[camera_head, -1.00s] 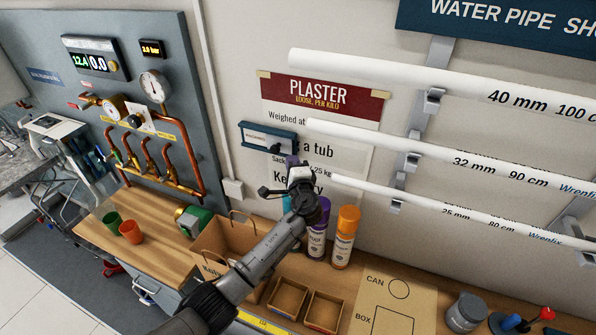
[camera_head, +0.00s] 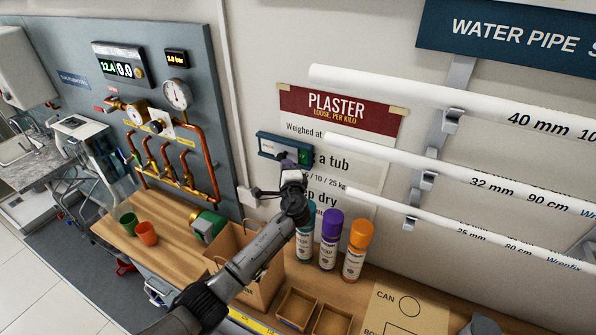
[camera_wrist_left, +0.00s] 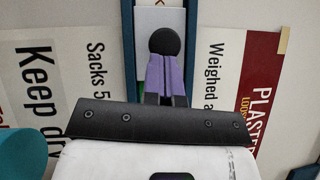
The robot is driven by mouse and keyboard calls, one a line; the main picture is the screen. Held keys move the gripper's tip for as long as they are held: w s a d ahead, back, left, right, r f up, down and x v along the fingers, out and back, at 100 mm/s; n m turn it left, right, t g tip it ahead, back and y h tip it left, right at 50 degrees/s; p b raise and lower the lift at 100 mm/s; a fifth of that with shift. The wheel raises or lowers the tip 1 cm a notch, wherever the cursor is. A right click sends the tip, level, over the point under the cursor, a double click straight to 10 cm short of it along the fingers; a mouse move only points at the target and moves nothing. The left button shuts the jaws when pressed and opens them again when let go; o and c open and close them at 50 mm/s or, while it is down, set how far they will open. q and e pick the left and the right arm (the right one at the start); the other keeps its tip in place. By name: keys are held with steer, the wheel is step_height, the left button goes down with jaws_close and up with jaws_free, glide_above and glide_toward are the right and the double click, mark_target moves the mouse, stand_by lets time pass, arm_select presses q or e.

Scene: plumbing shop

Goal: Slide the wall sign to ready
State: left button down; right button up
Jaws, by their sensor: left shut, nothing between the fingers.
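The wall sign (camera_head: 269,142) is a small blue-framed slider on the wall, over the left part of the plaster poster. In the left wrist view its blue frame (camera_wrist_left: 129,40) runs up the picture, with a white plate (camera_wrist_left: 150,20) inside and a sliver of green low beside my fingers. A round black knob (camera_wrist_left: 165,41) stands out from it. My left gripper (camera_head: 289,165) is at the sign's lower right part. Its purple fingers (camera_wrist_left: 166,80) are shut and empty, their tips at the knob; whether they touch cannot be told. The sign's lettering is unreadable. My right gripper is out of view.
White pipes (camera_head: 400,158) on brackets stick out to the right. Spray cans (camera_head: 329,240), a paper bag (camera_head: 225,246) and small wooden boxes (camera_head: 297,307) stand on the counter below. A gauge panel with copper pipes (camera_head: 207,165) is on the left.

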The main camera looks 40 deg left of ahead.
arm_select(q)
steer(key=a, duration=0.2)
steer(key=s+a, duration=0.1)
steer(key=a, duration=0.2)
steer(key=shift+s+a, duration=0.15)
steer(key=shift+a, duration=0.05)
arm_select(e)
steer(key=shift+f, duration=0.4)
arm_select(q)
steer(key=shift+d+b, duration=0.1)
steer(key=shift+b, duration=0.2)
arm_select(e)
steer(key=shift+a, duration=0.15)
arm_select(q)
steer(key=w+d+b+v, duration=0.1)
steer(key=w+b+v, duration=0.1)
steer(key=v, duration=1)
steer(key=shift+s+d+f, duration=0.15)
steer(key=shift+d+f, duration=0.05)
steer(key=shift+d, duration=0.45)
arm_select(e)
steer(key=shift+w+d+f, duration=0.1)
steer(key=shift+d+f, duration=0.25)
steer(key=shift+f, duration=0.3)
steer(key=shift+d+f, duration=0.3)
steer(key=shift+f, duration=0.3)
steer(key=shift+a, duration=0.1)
